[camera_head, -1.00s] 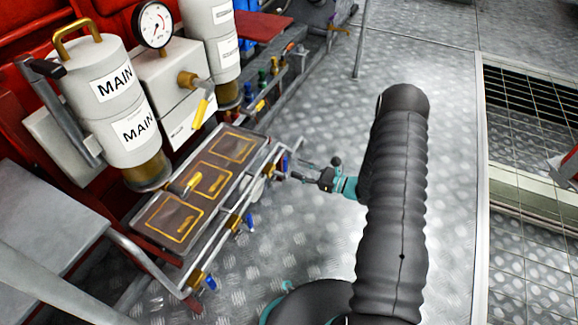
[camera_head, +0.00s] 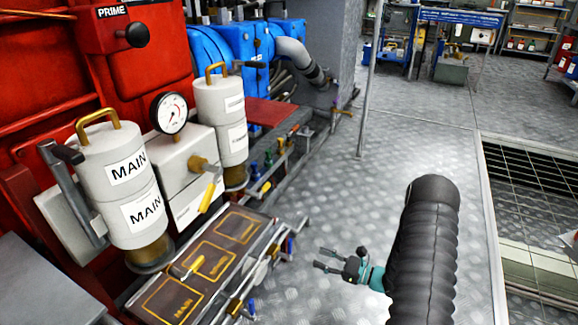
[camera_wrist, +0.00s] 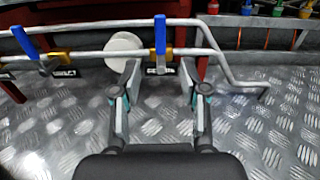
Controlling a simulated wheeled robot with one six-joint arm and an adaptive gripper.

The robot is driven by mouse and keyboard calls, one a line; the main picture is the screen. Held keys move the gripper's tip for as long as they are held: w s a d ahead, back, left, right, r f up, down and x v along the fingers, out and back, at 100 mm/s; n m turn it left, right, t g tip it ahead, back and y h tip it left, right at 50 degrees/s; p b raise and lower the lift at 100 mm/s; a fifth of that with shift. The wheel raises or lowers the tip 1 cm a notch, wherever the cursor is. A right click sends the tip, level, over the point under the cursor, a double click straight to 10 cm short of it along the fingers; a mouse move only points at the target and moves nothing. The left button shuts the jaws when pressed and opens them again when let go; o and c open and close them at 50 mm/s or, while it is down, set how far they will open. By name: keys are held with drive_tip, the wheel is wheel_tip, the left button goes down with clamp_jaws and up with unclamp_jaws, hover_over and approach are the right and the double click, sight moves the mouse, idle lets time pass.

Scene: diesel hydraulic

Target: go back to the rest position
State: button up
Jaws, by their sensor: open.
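My gripper (camera_head: 322,260) is open and empty in the head view, held out to the right of the low valve tray and pointing left toward its pipe rail. In the wrist view my gripper (camera_wrist: 158,72) shows its two fingers spread wide. Between and beyond the fingers runs a grey pipe (camera_wrist: 228,50) with blue-handled valves (camera_wrist: 160,36). Nothing is between the fingertips. A round white disc (camera_wrist: 124,47) sits behind the pipe near the left finger. In the head view, the black sleeve of my arm stands at the lower right.
White MAIN canisters (camera_head: 112,165), a pressure gauge (camera_head: 170,113) and the tray (camera_head: 235,208) with yellow-outlined panels stand at left against red machinery. A thin upright pole (camera_head: 372,80) rises behind. A floor grate (camera_head: 520,180) lies at right. The metal floor (camera_head: 410,140) between is clear.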

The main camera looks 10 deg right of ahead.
drive_tip(key=s+a+f+n+g, duration=0.3)
drive_tip(key=s+g, duration=0.2)
drive_tip(key=s, duration=0.2)
drive_tip(key=s+a+r+n+g+h+p, duration=0.1)
drive_tip(key=s+r+n+g+h, duration=0.1)
drive_tip(key=s+r+n+g, duration=0.55)
drive_tip(key=s+r+n+t+h+p, duration=0.2)
drive_tip(key=s+r+n+h, duration=0.2)
drive_tip(key=r, duration=0.9)
drive_tip(key=s+r+n+t+h+p, duration=0.3)
drive_tip(key=s+r+n+h, duration=0.1)
drive_tip(key=r, duration=0.9)
drive_tip(key=s+r+n+t+h+p, duration=0.3)
drive_tip(key=s+r+n+h, duration=0.2)
drive_tip(key=r, duration=0.9)
drive_tip(key=shift+s+n, duration=0.55)
